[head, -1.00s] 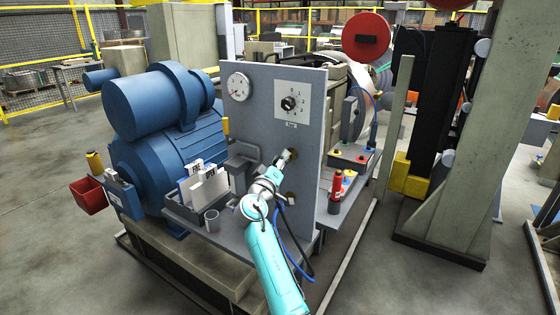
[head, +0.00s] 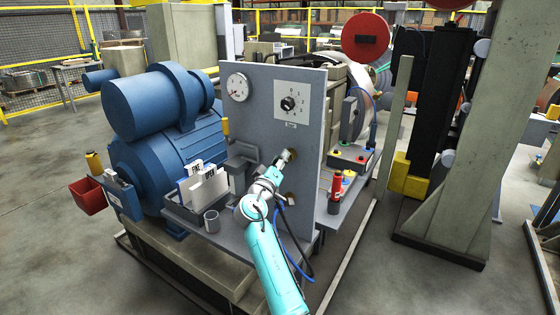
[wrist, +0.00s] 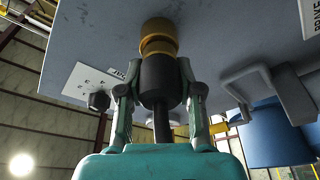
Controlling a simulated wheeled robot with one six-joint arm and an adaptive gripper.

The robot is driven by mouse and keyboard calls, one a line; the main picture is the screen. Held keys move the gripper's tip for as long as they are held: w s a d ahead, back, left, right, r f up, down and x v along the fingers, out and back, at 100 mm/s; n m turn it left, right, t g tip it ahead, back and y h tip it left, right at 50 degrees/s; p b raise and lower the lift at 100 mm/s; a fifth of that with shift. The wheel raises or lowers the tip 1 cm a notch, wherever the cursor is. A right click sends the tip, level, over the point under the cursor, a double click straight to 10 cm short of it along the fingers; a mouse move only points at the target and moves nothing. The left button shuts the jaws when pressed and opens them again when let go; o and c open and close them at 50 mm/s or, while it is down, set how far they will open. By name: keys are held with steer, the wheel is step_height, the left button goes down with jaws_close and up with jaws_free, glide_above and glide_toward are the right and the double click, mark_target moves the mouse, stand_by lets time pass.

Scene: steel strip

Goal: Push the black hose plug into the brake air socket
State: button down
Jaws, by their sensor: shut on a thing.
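My gripper (wrist: 160,92) is shut on the black hose plug (wrist: 158,80), with one finger on each side of its body. The plug has a brass front part (wrist: 157,47) and points at the grey panel. Its front meets a darker brass socket (wrist: 159,27) on the panel, in line with it; I cannot tell how deep it sits. In the head view my gripper (head: 285,157) is close to the panel's lower right, at the upper brass socket (head: 293,154). The plug is mostly hidden there by the gripper. A second brass fitting (head: 291,197) sits lower.
The grey panel (head: 258,110) carries a gauge (head: 238,87) and a rotary knob (head: 288,103). A grey bracket (head: 242,160) sticks out left of my gripper. Black and blue hoses (head: 286,250) hang beside my arm.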

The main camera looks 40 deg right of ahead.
steer(key=shift+d, duration=0.2)
stand_by(0.3)
steer(key=c, duration=0.7)
jaws_free()
steer(key=shift+a, duration=0.1)
steer(key=v, duration=1.1)
steer(key=shift+s+a, duration=0.25)
steer(key=shift+a, duration=0.05)
